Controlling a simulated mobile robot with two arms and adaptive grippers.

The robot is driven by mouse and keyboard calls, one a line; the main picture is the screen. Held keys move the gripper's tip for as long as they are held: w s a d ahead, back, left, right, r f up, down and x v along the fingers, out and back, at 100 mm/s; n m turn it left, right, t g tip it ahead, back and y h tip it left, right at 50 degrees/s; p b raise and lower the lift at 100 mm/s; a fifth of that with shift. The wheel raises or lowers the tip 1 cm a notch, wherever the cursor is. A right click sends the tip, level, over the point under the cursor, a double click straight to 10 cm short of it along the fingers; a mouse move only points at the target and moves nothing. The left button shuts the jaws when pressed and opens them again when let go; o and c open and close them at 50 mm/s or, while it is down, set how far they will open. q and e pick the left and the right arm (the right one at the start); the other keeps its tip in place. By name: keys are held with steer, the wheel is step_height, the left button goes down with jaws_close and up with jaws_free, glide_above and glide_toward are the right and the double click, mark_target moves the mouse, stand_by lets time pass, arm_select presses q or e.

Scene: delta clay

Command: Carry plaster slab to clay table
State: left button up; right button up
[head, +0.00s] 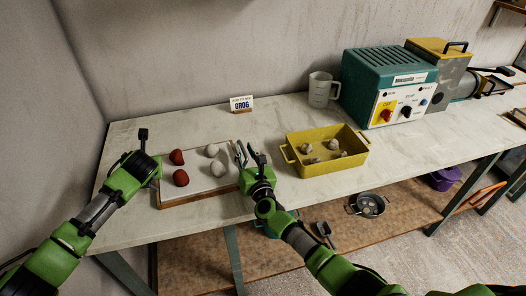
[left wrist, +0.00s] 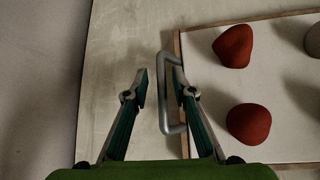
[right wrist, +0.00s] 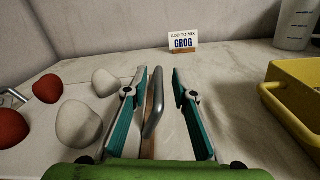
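The plaster slab (head: 203,190) is a white board with a wooden edge, lying flat on the pale bench's left part. Two red and two pale clay lumps sit on it. My left gripper (left wrist: 160,85) is open at the slab's left end, with the grey metal handle (left wrist: 165,100) between its fingers, nearer the right one. My right gripper (head: 245,153) is open at the right end. In the right wrist view the other handle (right wrist: 152,112) stands between its fingers, close to the left one. I cannot tell which surface is the clay table.
A yellow tray (head: 304,171) with several grey lumps stands right of the slab. Behind are a GROG sign (head: 241,104), a clear jug (head: 320,91) and a teal machine (head: 385,75). A lower shelf holds a metal pan (head: 369,211). Walls stand left and behind.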

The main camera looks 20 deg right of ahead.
arm_select(q)
steer(key=shift+s+d+r, duration=0.1)
steer(key=shift+r, duration=0.05)
steer(key=v, duration=0.7)
steer(key=shift+s, duration=0.1)
arm_select(e)
steer(key=shift+s, duration=0.2)
arm_select(q)
steer(key=shift+r, duration=0.1)
arm_select(e)
steer(key=s, duration=1.1)
steer(key=shift+s+d, duration=0.25)
steer(key=shift+s, duration=0.1)
